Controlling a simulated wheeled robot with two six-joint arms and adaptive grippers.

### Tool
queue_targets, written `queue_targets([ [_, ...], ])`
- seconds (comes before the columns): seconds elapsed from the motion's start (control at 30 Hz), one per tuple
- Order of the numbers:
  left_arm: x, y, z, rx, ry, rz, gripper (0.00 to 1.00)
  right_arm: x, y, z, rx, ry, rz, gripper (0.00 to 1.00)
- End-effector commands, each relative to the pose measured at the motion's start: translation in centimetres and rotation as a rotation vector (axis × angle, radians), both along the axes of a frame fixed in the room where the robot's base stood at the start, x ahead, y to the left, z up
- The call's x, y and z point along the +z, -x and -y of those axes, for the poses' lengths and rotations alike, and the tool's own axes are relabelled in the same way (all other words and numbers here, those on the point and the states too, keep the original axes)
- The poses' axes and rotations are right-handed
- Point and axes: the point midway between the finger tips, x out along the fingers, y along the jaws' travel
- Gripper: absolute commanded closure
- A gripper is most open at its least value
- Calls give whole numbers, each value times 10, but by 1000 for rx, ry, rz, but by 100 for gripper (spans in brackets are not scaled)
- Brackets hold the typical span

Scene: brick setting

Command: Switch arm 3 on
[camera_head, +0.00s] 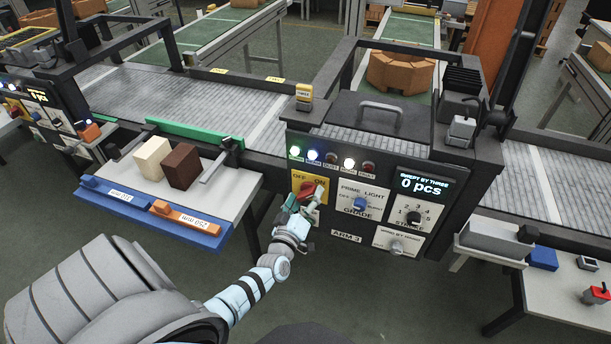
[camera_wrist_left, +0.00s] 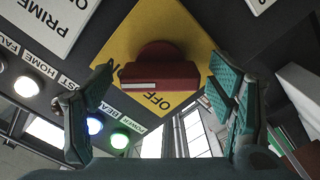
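The arm 3 panel (camera_head: 345,238) stands in front of me, with a yellow OFF/ON plate (camera_head: 298,176) at its upper left. On the plate is a red rotary knob (camera_wrist_left: 160,75), with a white mark toward the left end of its bar in the wrist view. My left gripper (camera_head: 304,199) is at the plate and partly hides the knob in the head view. In the wrist view its two teal-padded fingers (camera_wrist_left: 160,108) are spread apart on either side of the knob. Gaps show between them and the knob. My right gripper is not in view.
Indicator lights (camera_head: 330,158) line the panel above; green, blue-white and white ones glow. The PRIME LIGHT/GRADE knob (camera_head: 359,203) sits close right of the plate. A display (camera_head: 421,186) reads 0 pcs. A side table with two blocks (camera_head: 168,160) stands left.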

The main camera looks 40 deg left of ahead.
Motion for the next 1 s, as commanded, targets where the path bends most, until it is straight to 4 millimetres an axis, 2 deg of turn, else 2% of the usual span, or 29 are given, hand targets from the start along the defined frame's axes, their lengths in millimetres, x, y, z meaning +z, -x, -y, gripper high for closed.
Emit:
queue_targets([
  [0.23, 0, 1, 0, 0, 1, -1, 23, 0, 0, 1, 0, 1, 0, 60],
  [0.33, -1, 8, 3, -1, 3, -1, 23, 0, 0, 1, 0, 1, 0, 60],
  [0.47, -2, 35, 12, -1, 3, -3, 23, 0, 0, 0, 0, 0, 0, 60],
  [0.7, -1, 95, 33, 0, 3, -2, 23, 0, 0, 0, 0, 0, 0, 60],
  [0.83, -1, 111, 39, 0, 1, -1, 23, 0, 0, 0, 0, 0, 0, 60],
  [1.0, 0, 114, 40, 1, 1, 0, 23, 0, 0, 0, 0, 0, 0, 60],
])
